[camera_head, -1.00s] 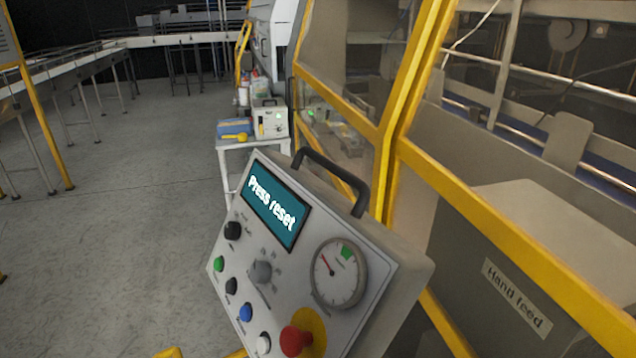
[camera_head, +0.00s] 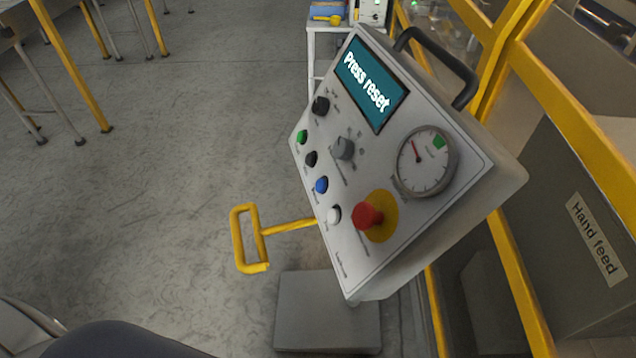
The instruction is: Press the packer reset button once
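The packer control panel (camera_head: 352,245) is a tilted light-grey box in the middle of the head view. Its screen (camera_head: 370,80) reads "Press reset". Down its left side are a black knob (camera_head: 320,106) and green (camera_head: 302,137), black (camera_head: 310,158), blue (camera_head: 321,184) and white (camera_head: 334,214) buttons. Their small labels are too blurred to read, so I cannot tell which one is reset. A grey selector knob (camera_head: 344,148), a round gauge (camera_head: 426,161) and a red mushroom button (camera_head: 368,215) on a yellow disc are also on it. Neither gripper shows.
A yellow bar handle (camera_head: 249,238) sticks out left of the panel, above a grey block (camera_head: 328,312) on the floor. The yellow-framed machine (camera_head: 535,100) with a "Hand feed" sign (camera_head: 594,238) stands right. Grey floor (camera_head: 170,180) is open on the left.

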